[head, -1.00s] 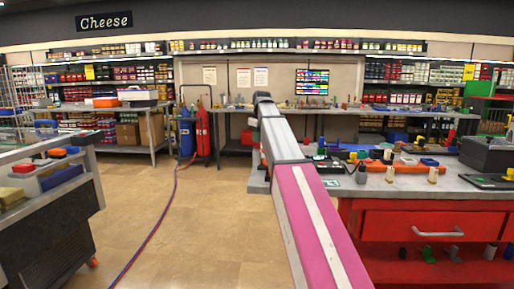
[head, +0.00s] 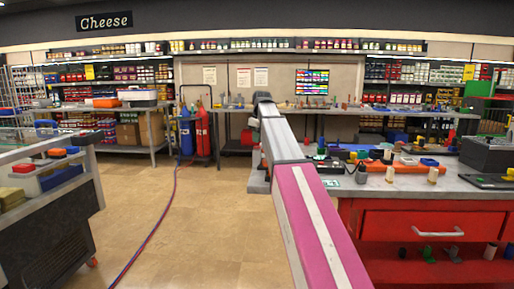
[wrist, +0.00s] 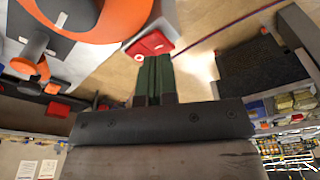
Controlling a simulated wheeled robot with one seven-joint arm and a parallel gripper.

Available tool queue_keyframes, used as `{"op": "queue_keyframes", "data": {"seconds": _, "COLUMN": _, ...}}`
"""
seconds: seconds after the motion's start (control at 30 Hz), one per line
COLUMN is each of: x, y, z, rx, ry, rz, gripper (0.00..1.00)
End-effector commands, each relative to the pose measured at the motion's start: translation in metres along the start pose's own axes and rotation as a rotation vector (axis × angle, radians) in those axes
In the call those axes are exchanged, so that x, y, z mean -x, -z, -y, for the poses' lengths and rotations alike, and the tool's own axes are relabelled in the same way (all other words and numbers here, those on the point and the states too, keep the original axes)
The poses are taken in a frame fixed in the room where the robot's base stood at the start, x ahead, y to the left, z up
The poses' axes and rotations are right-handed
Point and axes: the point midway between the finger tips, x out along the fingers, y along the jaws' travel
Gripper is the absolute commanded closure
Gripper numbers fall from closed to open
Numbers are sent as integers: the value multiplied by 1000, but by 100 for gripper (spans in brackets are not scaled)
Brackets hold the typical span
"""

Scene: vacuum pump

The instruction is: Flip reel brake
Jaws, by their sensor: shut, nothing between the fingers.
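In the wrist view, a large orange disc with a dark grey middle, apparently the reel (wrist: 112,28), fills the upper left. A red block with a small white round mark (wrist: 150,45) lies just beyond my fingertips; I cannot tell whether it is the brake or whether the fingers touch it. My gripper (wrist: 153,60) has its dark green fingers shut together with nothing between them. A grey cylinder with an orange part (wrist: 32,66) is at the left edge. In the head view my arm hides the gripper, and no reel can be made out.
A red-fronted workbench (head: 400,226) with small parts on top stands close on the right. A dark cart (head: 50,232) stands at left. Blue and red gas cylinders (head: 202,132) stand by the back bench, with a hose (head: 158,222) across the floor. The tiled floor between is open.

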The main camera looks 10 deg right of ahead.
Motion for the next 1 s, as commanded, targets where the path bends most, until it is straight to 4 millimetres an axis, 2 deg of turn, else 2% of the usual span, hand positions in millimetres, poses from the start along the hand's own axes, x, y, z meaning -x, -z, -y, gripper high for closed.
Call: {"op": "queue_keyframes", "data": {"seconds": 1.0, "x": -13, "y": -2, "z": 0, "rx": 0, "ry": 0, "rz": 0, "gripper": 100}}
